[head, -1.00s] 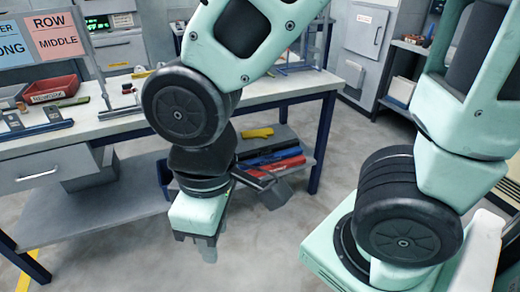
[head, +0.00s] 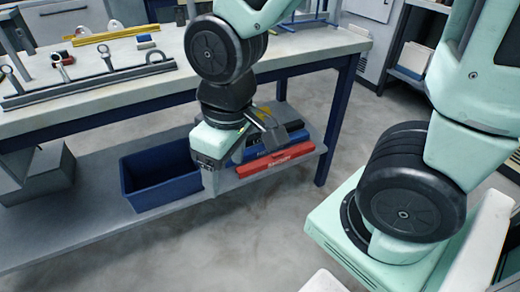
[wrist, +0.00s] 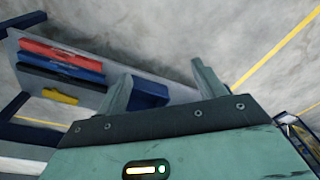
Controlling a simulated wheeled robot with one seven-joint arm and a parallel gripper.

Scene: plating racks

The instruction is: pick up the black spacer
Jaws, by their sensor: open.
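A dark rail (head: 92,84) with several upright rings lies on the workbench at the left in the head view. My gripper (head: 209,184) hangs pointing down in front of the workbench, below its top and close to the lower shelf. In the wrist view my gripper (wrist: 162,85) has its two fingers well apart, with nothing held between them.
A yellow tool (head: 105,36) and small blocks (head: 146,42) lie on the top (head: 290,42). Grey floor in front is clear.

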